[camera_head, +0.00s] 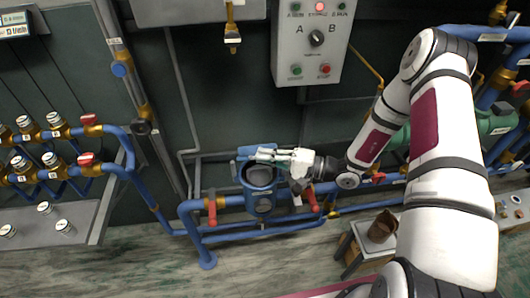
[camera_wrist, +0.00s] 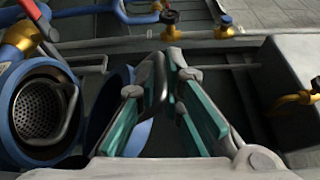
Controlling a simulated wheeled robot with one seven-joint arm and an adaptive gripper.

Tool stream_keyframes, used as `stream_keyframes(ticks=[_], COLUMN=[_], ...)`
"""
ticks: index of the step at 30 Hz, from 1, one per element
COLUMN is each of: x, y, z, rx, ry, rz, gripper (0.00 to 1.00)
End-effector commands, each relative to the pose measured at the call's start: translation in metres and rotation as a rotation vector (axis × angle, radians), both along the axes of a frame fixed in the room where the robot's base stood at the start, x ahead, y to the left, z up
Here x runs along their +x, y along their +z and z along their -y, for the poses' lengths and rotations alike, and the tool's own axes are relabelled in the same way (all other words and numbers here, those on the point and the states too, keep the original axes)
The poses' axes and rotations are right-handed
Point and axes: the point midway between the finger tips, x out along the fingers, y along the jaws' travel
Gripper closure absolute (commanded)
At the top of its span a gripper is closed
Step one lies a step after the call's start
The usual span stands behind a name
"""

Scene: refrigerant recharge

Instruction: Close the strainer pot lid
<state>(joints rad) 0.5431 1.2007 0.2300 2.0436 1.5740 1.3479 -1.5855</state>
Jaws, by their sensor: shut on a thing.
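The strainer pot (camera_head: 260,198) is blue and stands on the blue pipework in the middle of the head view. In the wrist view the pot (camera_wrist: 10,95) is at the left, with its mouth uncovered and a perforated metal basket with a wire handle inside. The blue lid (camera_head: 243,152) stands open at the back of the mouth; it also shows in the wrist view (camera_wrist: 105,100), just right of the pot. My gripper (camera_head: 262,153) reaches in from the right and is shut on the lid, with teal finger pads. The fingers partly hide the lid and the exact grip.
Red-handled valves (camera_head: 212,210) flank the pot on the blue pipes. A control box (camera_head: 312,42) hangs on the wall above. A brown container (camera_head: 382,226) stands on a small stand at the right. The floor in front is clear.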

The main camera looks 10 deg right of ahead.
Motion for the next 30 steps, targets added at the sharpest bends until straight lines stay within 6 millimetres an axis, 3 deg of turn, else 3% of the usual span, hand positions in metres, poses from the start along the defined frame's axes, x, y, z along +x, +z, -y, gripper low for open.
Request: stream_keyframes(ticks=[11, 12, 14, 24, 30], x=[0.005, 0.005, 0.005, 0.002, -0.007], y=[-0.005, -0.005, -0.005, -0.002, -0.002], z=[0.007, 0.007, 0.006, 0.004, 0.024], rx=[-0.016, -0.016, -0.013, -0.006, -0.005], ry=[-0.017, -0.018, -0.017, -0.009, -0.011], rz=[-0.003, -0.003, -0.003, -0.001, -0.001], gripper=[1.00, 0.84, 0.71, 0.71, 0.71])
